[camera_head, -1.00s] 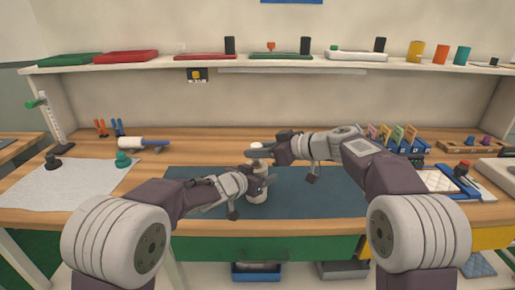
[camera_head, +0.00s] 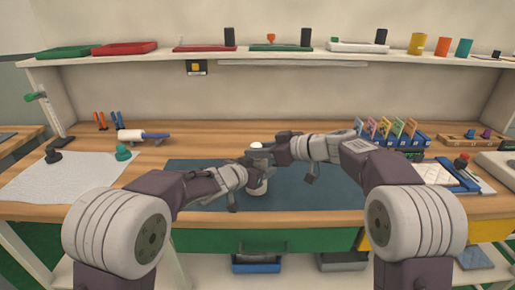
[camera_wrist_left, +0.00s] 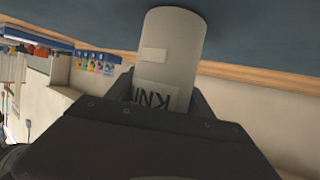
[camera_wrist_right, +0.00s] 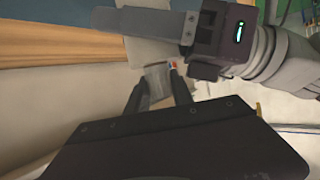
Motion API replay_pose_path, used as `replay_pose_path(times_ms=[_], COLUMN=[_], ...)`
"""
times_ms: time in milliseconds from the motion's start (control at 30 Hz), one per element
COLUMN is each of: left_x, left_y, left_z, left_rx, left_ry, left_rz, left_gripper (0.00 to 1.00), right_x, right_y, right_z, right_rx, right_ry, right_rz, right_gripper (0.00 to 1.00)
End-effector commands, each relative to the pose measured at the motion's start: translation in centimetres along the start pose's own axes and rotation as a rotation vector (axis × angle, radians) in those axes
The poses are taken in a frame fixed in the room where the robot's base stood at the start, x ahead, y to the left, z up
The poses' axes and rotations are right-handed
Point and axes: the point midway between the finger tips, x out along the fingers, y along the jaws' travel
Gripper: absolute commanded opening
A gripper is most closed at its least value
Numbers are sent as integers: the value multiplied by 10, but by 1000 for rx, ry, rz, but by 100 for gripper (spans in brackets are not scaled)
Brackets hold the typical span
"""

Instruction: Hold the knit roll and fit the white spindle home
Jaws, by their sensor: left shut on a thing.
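The knit roll (camera_head: 257,186) is a pale upright cylinder above the dark blue mat. In the left wrist view the roll (camera_wrist_left: 172,50) shows a label whose letters read KNIT. My left gripper (camera_head: 246,177) is shut on it from the left. The white spindle (camera_head: 256,146) shows as a pale rounded top just above the roll. My right gripper (camera_head: 262,154) is around it from the right and looks shut on it. In the right wrist view a pale piece (camera_wrist_right: 156,82) lies between the fingers. The spindle's lower end is hidden, so its depth in the roll cannot be told.
The dark blue mat (camera_head: 315,195) is mostly bare to the right. A grey cloth (camera_head: 65,178) with a dark knob and a teal knob (camera_head: 123,153) lies at left. A white roller (camera_head: 132,136) lies behind. A rack of coloured tags (camera_head: 392,132) stands back right.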

Motion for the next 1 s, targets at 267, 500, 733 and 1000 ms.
replay_pose_path(times_ms=[267, 500, 733, 1000], left_x=[0, 0, 0, 0], left_y=[0, 0, -1, 0], left_z=[1, 1, 1, 1], left_rx=[0, -1, -2, 0], left_ry=[-2, -2, -3, -2], left_rz=[-1, -1, -2, -1], left_gripper=[25, 25, 25, 25], right_x=[0, -7, -63, -113], right_y=[-1, -2, 1, 1], right_z=[0, 0, -1, 0], right_rx=[-1, -1, -1, 1], right_ry=[0, 0, 1, 0], right_rz=[-4, -5, 4, 5], right_gripper=[53, 53, 53, 53])
